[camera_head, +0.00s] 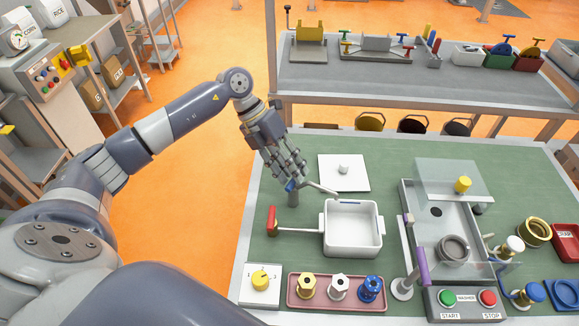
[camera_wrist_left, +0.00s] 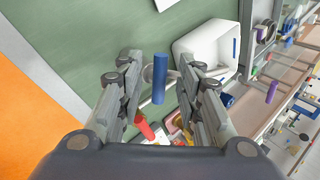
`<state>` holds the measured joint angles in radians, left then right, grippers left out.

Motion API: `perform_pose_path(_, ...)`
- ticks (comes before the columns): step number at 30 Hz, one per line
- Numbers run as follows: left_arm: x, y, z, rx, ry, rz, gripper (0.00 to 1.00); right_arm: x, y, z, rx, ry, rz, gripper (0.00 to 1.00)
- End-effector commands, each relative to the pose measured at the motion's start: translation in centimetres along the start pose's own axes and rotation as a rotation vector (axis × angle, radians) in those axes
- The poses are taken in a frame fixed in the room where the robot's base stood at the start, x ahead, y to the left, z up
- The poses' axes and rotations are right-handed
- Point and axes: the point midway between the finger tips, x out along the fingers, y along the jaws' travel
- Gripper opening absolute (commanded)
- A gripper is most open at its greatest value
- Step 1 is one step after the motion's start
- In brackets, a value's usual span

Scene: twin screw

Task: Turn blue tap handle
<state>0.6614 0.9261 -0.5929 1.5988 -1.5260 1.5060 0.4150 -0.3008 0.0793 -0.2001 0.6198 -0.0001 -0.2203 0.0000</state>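The blue tap handle (camera_head: 291,186) sits on top of a grey tap post (camera_head: 293,199) beside the white basin (camera_head: 354,251). In the left wrist view the blue handle (camera_wrist_left: 160,78) is a short bar between my left fingers, with a gap on each side. My left gripper (camera_head: 288,174) is over the tap, open, fingers pointing down; it also shows in the left wrist view (camera_wrist_left: 159,73). Its fingers partly hide the handle in the head view. A pale spout (camera_head: 322,188) reaches right towards the basin. My right gripper is not in view.
A red handle (camera_head: 272,221) on a pipe stands left of the basin. A white plate (camera_head: 344,172) lies behind it. A pink tray (camera_head: 337,292) with coloured fittings and a yellow knob (camera_head: 260,280) are in front. Green bench is bare left of the tap.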

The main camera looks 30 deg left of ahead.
Motion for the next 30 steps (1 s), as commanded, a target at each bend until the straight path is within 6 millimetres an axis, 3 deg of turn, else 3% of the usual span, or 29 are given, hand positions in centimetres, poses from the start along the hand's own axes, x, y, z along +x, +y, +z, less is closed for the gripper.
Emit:
perform_pose_path(3,0.01,0.02,0.00,0.000,0.000,0.000,0.33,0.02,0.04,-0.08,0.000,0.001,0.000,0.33)
perform_pose_path(7,-0.01,0.02,0.00,0.000,0.000,0.000,0.04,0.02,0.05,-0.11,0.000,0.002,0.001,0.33)
perform_pose_path(8,-0.02,0.02,-0.01,0.000,0.000,0.000,0.00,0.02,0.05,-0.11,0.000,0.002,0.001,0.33)
perform_pose_path(20,-0.05,0.15,-0.13,-0.027,-0.016,0.002,0.00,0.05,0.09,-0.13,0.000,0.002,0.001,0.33)
perform_pose_path(30,-0.12,0.33,-0.58,-0.200,-0.133,0.003,0.00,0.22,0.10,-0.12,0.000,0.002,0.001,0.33)
